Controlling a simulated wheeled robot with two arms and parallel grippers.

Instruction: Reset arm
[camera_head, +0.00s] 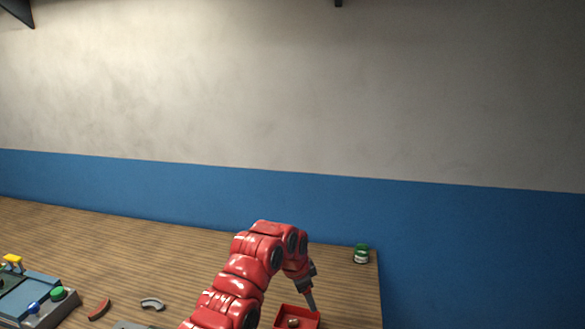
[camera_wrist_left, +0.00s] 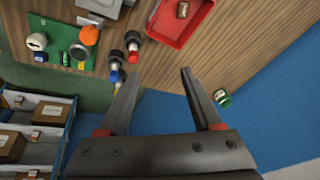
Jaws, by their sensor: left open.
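One red arm rises from the bottom of the head view and bends over toward the right end of the table; I take it as my left. Its dark gripper (camera_head: 311,300) points down at a small red tray (camera_head: 282,311), overlapping it in the picture; I cannot tell the height. In the left wrist view the two fingers of my left gripper (camera_wrist_left: 160,75) are spread apart with nothing between them. The red tray (camera_wrist_left: 166,32) lies above the fingers there, with a brown object (camera_wrist_left: 183,9) in it. My right gripper is not in view.
A green-lidded jar (camera_head: 361,254) stands near the table's back right corner. A grey-blue device with buttons (camera_head: 35,300) and two curved pieces lie at left. The left wrist view shows a green board (camera_wrist_left: 57,52) and a shelf of boxes (camera_wrist_left: 40,110). The blue wall is close behind.

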